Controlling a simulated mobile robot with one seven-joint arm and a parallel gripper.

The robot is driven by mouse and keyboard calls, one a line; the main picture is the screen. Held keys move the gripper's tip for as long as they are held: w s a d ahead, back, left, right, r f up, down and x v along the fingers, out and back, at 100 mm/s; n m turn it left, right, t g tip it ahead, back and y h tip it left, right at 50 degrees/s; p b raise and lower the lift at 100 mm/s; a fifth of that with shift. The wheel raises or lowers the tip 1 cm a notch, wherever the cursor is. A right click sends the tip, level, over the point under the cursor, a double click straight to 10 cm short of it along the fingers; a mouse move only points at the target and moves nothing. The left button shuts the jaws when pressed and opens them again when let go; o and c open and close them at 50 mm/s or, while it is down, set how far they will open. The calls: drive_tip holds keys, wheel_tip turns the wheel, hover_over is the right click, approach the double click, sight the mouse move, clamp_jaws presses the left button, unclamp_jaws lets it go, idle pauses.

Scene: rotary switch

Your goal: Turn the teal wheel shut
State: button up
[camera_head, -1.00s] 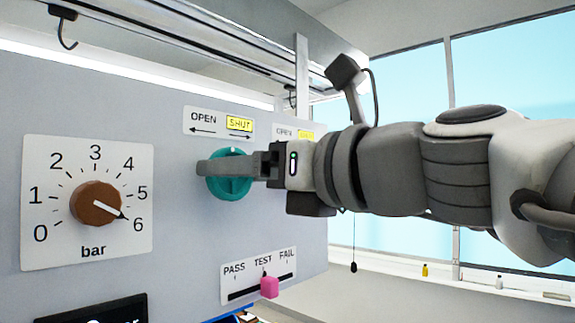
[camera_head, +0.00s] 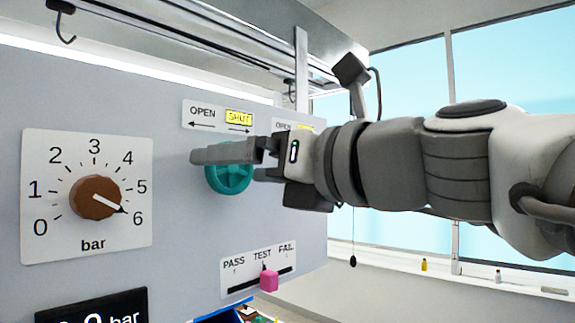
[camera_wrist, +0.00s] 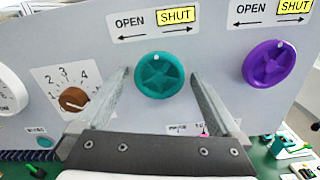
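The teal wheel (camera_head: 230,176) is on the grey panel below an OPEN/SHUT label (camera_head: 218,117), with SHUT on yellow. In the wrist view the teal wheel (camera_wrist: 163,76) shows whole, with a pale mark near its top. My gripper (camera_wrist: 160,74) is open, one finger to the left of the wheel and one to the right in that view. In the head view my gripper (camera_head: 224,163) reaches in from the right, and one finger covers the wheel's upper part. I cannot tell whether the fingers touch the rim.
A purple wheel (camera_wrist: 268,64) is right of the teal one, under its own OPEN/SHUT label. A brown bar knob (camera_head: 95,197) is at the left, pointing near 6. A pink slider (camera_head: 269,281) sits below the teal wheel, close to TEST.

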drive_tip(key=shift+s, duration=0.1)
drive_tip(key=b+v, duration=0.3)
drive_tip(key=v, duration=1.4)
drive_tip(key=shift+d, duration=0.2)
drive_tip(key=w+f+n+g+h+b, duration=0.15)
drive_tip(key=f+n, duration=0.25)
drive_tip(key=f, duration=0.4)
drive_tip(key=w+f+n+h, duration=0.2)
drive_tip(key=f+n+h, duration=0.1)
drive_tip(key=f, duration=0.4)
drive_tip(key=w+f+n+g+h+b, duration=0.15)
drive_tip(key=f+n, duration=0.25)
drive_tip(key=f, duration=0.4)
drive_tip(key=s+d+f+n+g+h, duration=0.1)
drive_tip(key=d+f+n+h, duration=0.2)
drive_tip(key=f+n, duration=0.5)
drive_tip(key=d+f+n+g+h+b, duration=0.1)
drive_tip(key=d+f+n+g+h, duration=0.1)
drive_tip(key=f+n, duration=0.7)
wheel_tip(320, 180, down, 6)
drive_tip(key=d+h, duration=0.1)
drive_tip(key=h, duration=0.1)
drive_tip(key=shift+s+d+n+h, duration=0.3)
drive_tip(key=shift+s, duration=0.1)
